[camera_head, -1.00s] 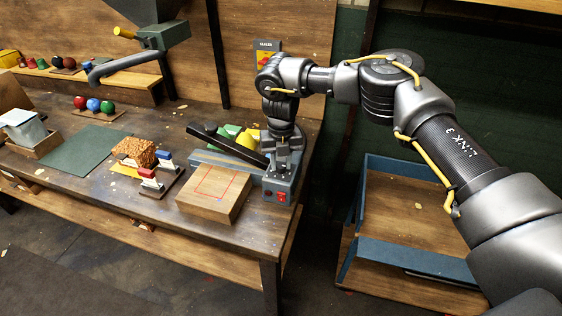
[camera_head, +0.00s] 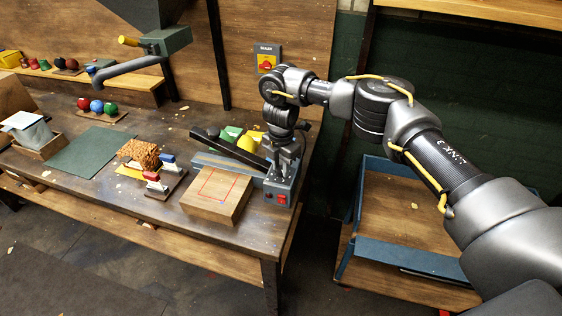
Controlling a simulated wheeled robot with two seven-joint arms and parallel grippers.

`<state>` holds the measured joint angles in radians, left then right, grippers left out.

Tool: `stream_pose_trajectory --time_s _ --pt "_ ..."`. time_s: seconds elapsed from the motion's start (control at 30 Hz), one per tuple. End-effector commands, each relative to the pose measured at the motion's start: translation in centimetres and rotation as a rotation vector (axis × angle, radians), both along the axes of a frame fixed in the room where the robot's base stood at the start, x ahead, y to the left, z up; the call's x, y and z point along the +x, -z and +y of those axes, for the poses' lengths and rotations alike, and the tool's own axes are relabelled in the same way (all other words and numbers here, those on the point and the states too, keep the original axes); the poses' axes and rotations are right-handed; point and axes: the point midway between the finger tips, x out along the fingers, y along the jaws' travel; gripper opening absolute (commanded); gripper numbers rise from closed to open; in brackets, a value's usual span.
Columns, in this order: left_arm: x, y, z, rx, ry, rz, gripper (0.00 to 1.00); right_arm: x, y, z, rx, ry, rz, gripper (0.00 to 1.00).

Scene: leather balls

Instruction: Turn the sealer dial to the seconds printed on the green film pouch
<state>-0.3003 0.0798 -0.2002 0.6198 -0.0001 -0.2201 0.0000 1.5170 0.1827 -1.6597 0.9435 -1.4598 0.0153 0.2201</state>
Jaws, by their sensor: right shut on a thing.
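The sealer is a blue-grey machine with a long black arm; its end box (camera_head: 280,192) carries a red switch on the front. My right gripper (camera_head: 284,170) points down onto the top of this end box and is shut on what appears to be the dial there. The dial itself is hidden by the gripper, so its setting cannot be read. A green pouch (camera_head: 232,132) lies behind the sealer arm, partly covered, beside a yellow one (camera_head: 249,141). Any print on the green one is too small to read. My left gripper is out of view.
A wooden block with a red outline (camera_head: 216,198) stands in front of the sealer. Left of it are small red and blue-topped stamps (camera_head: 160,180), a brown textured lump (camera_head: 139,152) and a green mat (camera_head: 93,150). A blue-edged cart (camera_head: 405,225) stands right of the bench.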

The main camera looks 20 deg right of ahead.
Motion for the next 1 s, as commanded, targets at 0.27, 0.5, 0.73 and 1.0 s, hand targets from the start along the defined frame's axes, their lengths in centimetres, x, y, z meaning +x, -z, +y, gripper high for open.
stream_pose_trajectory --time_s 0.27,0.5,0.73,1.0 --pt "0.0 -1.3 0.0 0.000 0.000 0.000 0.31 0.0 -0.2 -0.1 -0.001 0.137 -0.001 0.05" --pt "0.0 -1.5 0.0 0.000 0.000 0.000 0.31 0.1 -0.1 -0.1 -0.002 0.187 -0.002 0.05" --pt "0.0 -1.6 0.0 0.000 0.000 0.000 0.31 0.1 0.0 -0.1 -0.002 0.195 -0.002 0.05" --pt "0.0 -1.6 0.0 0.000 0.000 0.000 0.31 0.1 0.0 -0.1 -0.002 0.194 -0.002 0.36"
